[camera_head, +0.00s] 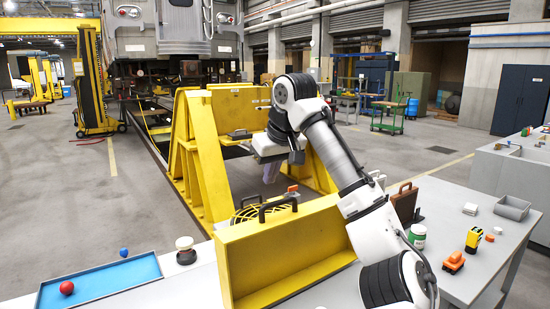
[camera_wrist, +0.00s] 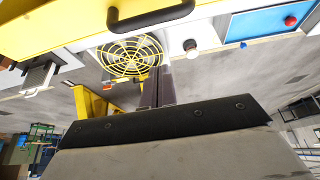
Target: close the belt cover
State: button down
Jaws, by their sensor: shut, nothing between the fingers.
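The belt cover appears to be the large yellow panel with raised rims (camera_head: 285,255); it stands tilted up at the bench's near edge, its hollow side towards the head camera. A black handle (camera_head: 278,207) shows at its top edge. In the wrist view the yellow cover (camera_wrist: 60,25) fills the top left, with its black handle (camera_wrist: 150,16). My gripper (camera_head: 270,175) is beyond the cover, above and apart from the handle, partly hidden by the arm. In the wrist view my gripper (camera_wrist: 155,85) has its fingers together and empty, pointing towards the round yellow guard (camera_wrist: 130,57).
A green jar (camera_head: 417,236), orange and yellow tools (camera_head: 473,240) and a grey bin (camera_head: 512,208) stand at right. Yellow lifting frames (camera_head: 215,140) stand behind.

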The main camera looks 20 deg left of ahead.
aim_at(276, 215)
jog(key=f, duration=0.1)
jog(key=f+p, duration=0.1)
jog(key=d+f, duration=0.1)
jog(key=shift+s+d+f+p, duration=0.1)
jog(key=shift+s+f+p, duration=0.2)
jog(key=shift+s, duration=0.1)
jog(key=shift+s+d+f, duration=0.1)
jog(key=shift+s+d, duration=0.2)
